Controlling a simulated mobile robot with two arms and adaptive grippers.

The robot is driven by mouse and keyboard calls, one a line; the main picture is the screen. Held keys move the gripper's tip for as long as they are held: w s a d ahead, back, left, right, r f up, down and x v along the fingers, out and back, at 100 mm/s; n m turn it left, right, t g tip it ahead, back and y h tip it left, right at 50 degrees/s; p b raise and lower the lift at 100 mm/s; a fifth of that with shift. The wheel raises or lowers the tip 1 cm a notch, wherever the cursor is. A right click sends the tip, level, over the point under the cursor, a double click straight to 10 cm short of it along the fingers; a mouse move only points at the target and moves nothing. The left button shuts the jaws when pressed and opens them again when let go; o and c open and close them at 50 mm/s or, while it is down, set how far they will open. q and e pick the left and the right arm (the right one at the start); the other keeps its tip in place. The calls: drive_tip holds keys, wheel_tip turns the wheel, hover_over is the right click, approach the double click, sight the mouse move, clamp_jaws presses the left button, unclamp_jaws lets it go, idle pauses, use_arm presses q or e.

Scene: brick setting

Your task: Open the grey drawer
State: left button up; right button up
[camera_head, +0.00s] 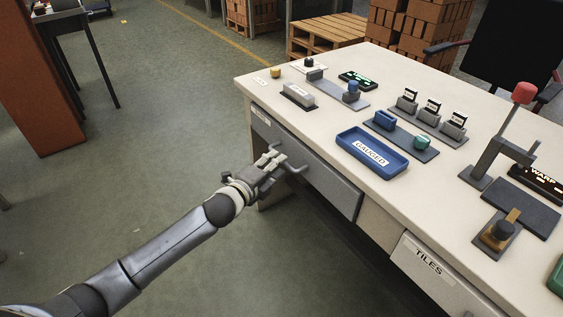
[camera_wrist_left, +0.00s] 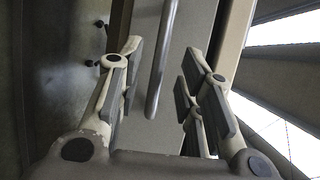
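The grey drawer (camera_head: 322,180) is in the side of the cream workbench, left of a drawer labelled TILES. Its front looks flush with the bench. Its bar handle (camera_head: 292,163) sticks out toward my left gripper (camera_head: 274,168). In the left wrist view the handle (camera_wrist_left: 161,60) runs up and down between the two spread fingers of the gripper (camera_wrist_left: 160,85), with gaps on both sides. The gripper is open and does not visibly touch the handle. My right gripper is in neither view.
The bench top (camera_head: 310,120) holds a blue GAUGED tray (camera_head: 372,152), several small fixtures and a red-knobbed lever (camera_head: 523,93). The TILES drawer (camera_head: 440,275) is at the lower right. Open green floor (camera_head: 170,130) lies left of the bench. Pallets with bricks (camera_head: 420,30) stand behind.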

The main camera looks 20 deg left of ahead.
use_arm(q)
drive_tip(key=shift+b+x, duration=0.3)
drive_tip(key=shift+x, duration=1.7)
clamp_jaws()
